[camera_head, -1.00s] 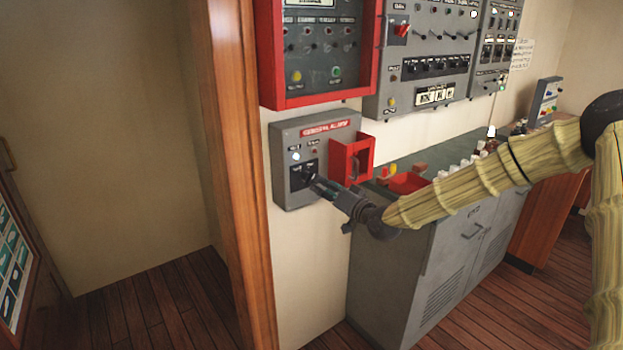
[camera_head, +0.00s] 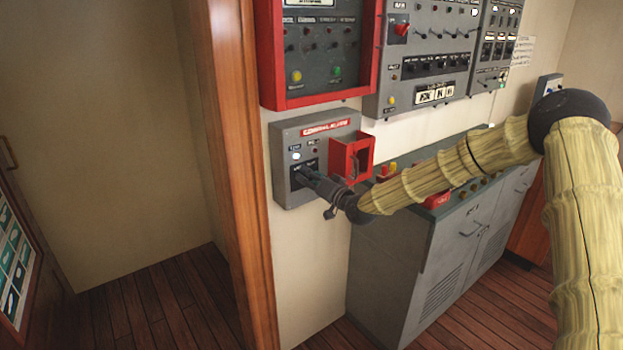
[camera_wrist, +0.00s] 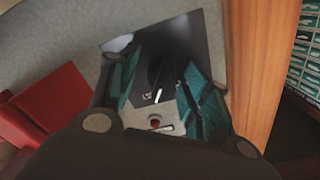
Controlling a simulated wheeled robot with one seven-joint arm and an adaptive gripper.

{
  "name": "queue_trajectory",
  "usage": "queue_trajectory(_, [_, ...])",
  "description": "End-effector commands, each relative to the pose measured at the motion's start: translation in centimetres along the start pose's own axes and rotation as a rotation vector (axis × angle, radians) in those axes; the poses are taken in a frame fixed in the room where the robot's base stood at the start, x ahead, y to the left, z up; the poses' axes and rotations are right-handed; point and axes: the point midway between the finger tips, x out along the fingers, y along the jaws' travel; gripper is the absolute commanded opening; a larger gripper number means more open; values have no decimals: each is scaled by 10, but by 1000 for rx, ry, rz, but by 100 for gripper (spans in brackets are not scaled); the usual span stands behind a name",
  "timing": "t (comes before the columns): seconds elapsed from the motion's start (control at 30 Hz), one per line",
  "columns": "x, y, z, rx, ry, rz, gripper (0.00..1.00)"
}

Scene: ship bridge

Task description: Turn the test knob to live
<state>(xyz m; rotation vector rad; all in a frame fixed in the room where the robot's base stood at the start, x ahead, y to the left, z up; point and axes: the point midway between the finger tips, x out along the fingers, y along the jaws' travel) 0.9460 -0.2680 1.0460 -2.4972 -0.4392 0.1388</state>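The grey general alarm box (camera_head: 285,143) hangs on the wall beside the wooden post. It has a red label and a lit white lamp (camera_head: 296,155). The test knob is dark and sits on a black plate (camera_wrist: 205,45) low on the box. In the head view my gripper (camera_head: 305,174) is at the plate and covers the knob. In the wrist view the knob (camera_wrist: 156,72) lies between the two teal-padded fingers of my gripper (camera_wrist: 158,88). The fingers stand apart on either side of it. I cannot tell whether they touch it.
A red open-fronted holder (camera_head: 350,158) is fixed to the box's right side, close to my gripper. A wooden post (camera_head: 240,150) stands to the left. A red-framed panel (camera_head: 318,100) hangs above. A grey cabinet (camera_head: 400,260) stands to the lower right.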

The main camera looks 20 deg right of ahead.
Motion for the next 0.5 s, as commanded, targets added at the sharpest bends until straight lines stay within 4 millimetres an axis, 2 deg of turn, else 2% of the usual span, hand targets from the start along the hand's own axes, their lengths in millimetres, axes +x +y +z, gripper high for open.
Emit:
queue_trajectory(0.03, [0, 0, 0, 0, 0, 0, 36])
queue_trajectory(0.2, [0, 0, 0, 0, 0, 0, 5])
queue_trajectory(0.5, [0, 1, 0, -20, 1, 1, 3])
